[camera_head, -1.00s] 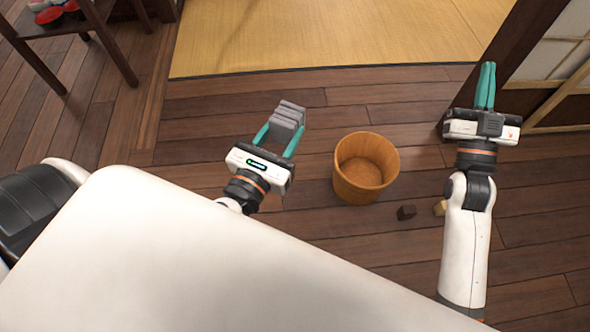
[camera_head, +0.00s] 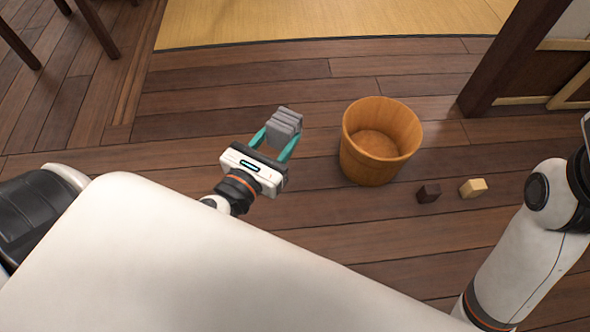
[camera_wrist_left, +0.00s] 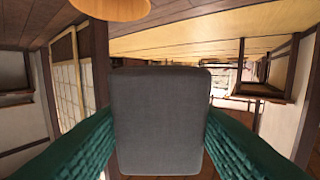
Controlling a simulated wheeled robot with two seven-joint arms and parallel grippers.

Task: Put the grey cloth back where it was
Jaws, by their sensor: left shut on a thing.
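The grey cloth (camera_head: 283,124) is a small folded block. My left gripper (camera_head: 275,138) is shut on it, with one teal finger on each side, and holds it up above the wooden floor, left of the bucket. In the left wrist view the cloth (camera_wrist_left: 160,120) fills the middle between the two teal fingers. My right arm comes in at the right edge of the head view; its gripper is out of the picture.
A round wooden bucket (camera_head: 381,140) stands on the floor, looking empty. A dark cube (camera_head: 428,193) and a pale cube (camera_head: 473,187) lie right of it. Tatami (camera_head: 330,22) lies beyond, wooden furniture legs (camera_head: 95,25) at upper left, a dark post (camera_head: 515,60) at right.

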